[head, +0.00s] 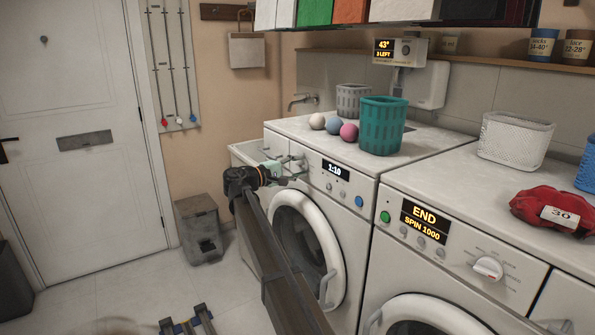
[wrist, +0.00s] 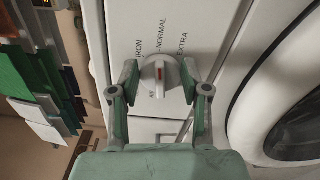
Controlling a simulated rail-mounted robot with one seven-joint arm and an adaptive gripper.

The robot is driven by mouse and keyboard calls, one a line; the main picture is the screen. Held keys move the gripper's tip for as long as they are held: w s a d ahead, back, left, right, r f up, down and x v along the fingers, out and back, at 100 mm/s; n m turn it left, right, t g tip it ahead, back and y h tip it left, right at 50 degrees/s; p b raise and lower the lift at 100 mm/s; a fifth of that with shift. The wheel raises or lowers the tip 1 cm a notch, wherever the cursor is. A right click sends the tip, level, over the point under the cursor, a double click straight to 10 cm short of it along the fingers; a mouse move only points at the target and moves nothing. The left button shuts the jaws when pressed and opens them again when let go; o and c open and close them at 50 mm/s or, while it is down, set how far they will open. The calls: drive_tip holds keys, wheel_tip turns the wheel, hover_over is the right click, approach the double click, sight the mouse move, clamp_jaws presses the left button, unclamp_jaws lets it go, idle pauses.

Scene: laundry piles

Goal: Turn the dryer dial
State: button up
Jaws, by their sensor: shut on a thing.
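The dryer dial (wrist: 158,72) is a white round knob with a raised grip bar and a red mark. It shows in the wrist view with the labels IRON, NORMAL and EXTRA beyond it. My gripper (wrist: 159,78) has one finger on each side of the dial and is shut on it. I cannot tell for certain which label the dial points at. In the head view my gripper (head: 293,170) is at the left end of the front panel of the dryer (head: 362,183), whose display reads 1:10. The dial is mostly hidden there by my gripper.
The dryer's round door (head: 332,262) is below the panel. Another machine (head: 459,255), with an END display and a white knob (head: 488,268), stands to the right. A teal basket (head: 382,125) and several balls sit on the dryer top. A grey bin (head: 198,228) stands left.

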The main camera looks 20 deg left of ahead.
drive_tip(key=shift+w+r, duration=0.1)
idle(0.3)
drive_tip(key=o, duration=1.1)
drive_tip(key=shift+d, duration=0.15)
drive_tip(key=shift+o, duration=0.2)
drive_tip(key=v, duration=1.2)
